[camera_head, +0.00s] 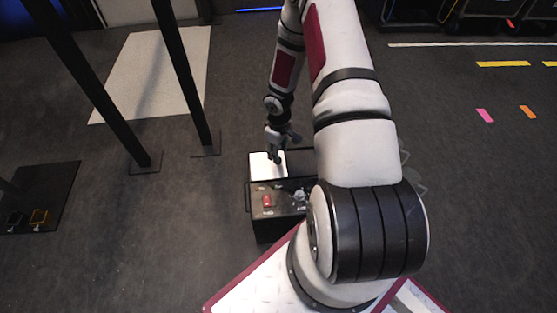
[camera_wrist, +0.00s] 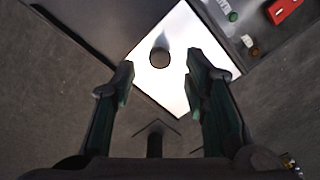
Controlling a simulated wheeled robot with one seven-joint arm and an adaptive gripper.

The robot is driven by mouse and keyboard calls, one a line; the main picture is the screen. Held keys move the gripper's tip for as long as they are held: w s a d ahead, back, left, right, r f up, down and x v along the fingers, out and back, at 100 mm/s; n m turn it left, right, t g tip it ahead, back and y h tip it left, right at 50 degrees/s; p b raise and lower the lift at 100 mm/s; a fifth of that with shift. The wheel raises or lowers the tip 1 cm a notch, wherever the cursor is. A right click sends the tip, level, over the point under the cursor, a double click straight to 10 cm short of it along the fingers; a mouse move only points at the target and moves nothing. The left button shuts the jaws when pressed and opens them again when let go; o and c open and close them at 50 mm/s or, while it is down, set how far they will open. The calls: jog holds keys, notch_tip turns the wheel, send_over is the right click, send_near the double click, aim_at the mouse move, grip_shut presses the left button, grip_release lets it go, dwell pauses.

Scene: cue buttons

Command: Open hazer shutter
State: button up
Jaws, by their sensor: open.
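The hazer is a black box (camera_head: 256,226) on the floor in front of my base, partly hidden by my arm in the head view. A bright white plate (camera_head: 259,167), which looks like the shutter, lies on its top and also shows in the wrist view (camera_wrist: 179,88). A dark round knob-like spot (camera_wrist: 160,58) is on the plate. My gripper (camera_head: 281,151) points down over the plate. In the wrist view its fingers (camera_wrist: 160,65) are open, one either side of the spot, with nothing held between them. I cannot tell the remaining height.
The hazer's panel has a red switch (camera_head: 267,201) and small knobs; a green button (camera_wrist: 233,16) shows in the wrist view. Black posts (camera_head: 187,75) stand to the left. A pale mat (camera_head: 140,75) lies behind them. Floor at right is open.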

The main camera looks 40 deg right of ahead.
aim_at(268, 163)
jog(key=shift+f+b, duration=0.55)
jog(key=shift+f, duration=1.2)
grip_shut()
